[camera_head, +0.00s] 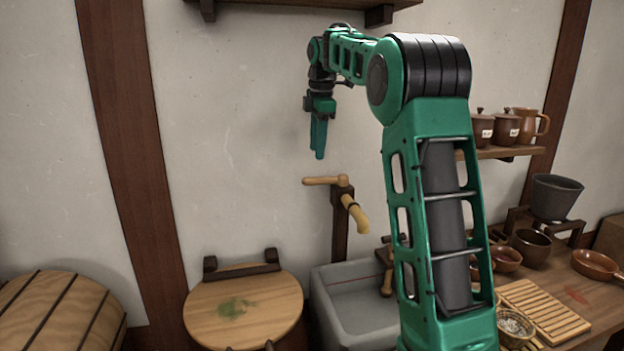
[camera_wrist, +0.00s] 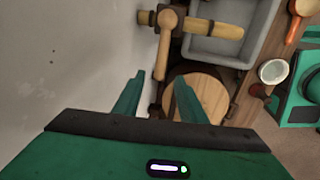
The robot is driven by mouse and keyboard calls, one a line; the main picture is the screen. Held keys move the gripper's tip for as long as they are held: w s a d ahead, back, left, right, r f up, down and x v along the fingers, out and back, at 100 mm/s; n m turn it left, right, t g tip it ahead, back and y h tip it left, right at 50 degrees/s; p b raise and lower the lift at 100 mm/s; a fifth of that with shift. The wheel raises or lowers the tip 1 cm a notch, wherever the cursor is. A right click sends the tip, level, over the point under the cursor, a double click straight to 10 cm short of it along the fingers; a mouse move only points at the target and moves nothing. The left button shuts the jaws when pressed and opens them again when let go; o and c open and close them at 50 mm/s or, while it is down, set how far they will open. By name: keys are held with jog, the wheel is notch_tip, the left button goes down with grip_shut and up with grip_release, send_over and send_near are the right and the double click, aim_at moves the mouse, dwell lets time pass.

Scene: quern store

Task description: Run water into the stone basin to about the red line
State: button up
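A wooden tap stands at the wall, with a pale lever (camera_head: 322,181) on top and a spout (camera_head: 355,214) leaning over the grey stone basin (camera_head: 345,297). No stream shows at the spout.
A round wooden lid (camera_head: 245,305) with a green stain is left of the basin, and a barrel (camera_head: 60,312) at far left. A counter at right holds a slatted board (camera_head: 545,312), bowls and a dark pot (camera_head: 555,197). A shelf (camera_head: 515,152) carries jars. The wall behind my gripper is bare.

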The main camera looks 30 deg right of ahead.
aim_at(325, 181)
jog(key=f, duration=0.3)
jog(key=w+f, duration=0.1)
jog(key=f, duration=0.6)
jog(key=shift+w+d+f, duration=0.15)
jog(key=shift+w+d, duration=0.15)
jog(key=shift+w, duration=0.1)
jog(key=shift+c, duration=0.4)
